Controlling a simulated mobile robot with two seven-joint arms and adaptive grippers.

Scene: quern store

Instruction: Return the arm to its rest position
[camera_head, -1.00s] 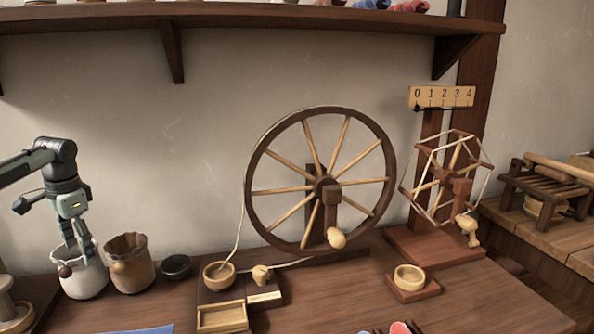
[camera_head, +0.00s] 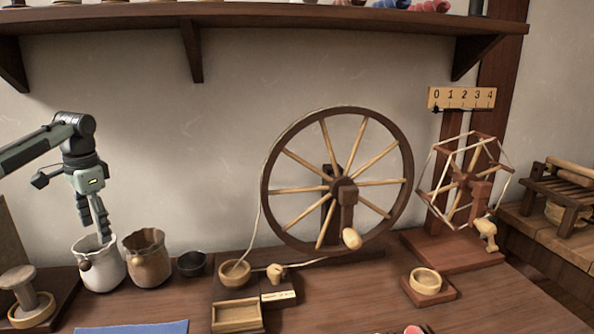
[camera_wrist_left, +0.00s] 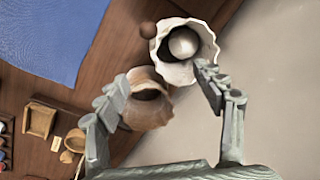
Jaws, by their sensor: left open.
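My left gripper (camera_head: 99,230) hangs down at the left, its fingertips at the mouth of a white sack (camera_head: 98,268). In the head view I cannot tell whether the tips are just inside the mouth or in front of it. In the left wrist view the two fingers (camera_wrist_left: 158,84) are spread, with nothing held between them. The white sack (camera_wrist_left: 168,72) shows there with a pale ball (camera_wrist_left: 184,43) inside. A brown sack (camera_head: 147,262) stands right beside the white one; it also shows between the fingers in the left wrist view (camera_wrist_left: 140,116). My right gripper is out of view.
A dark bowl (camera_head: 191,264) stands right of the sacks, then a small wooden bowl (camera_head: 234,275) and a tray (camera_head: 237,318). A large spinning wheel (camera_head: 343,190) and a skein winder (camera_head: 466,180) stand behind. A wooden spool (camera_head: 25,295) is at the left. A shelf (camera_head: 330,17) runs overhead.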

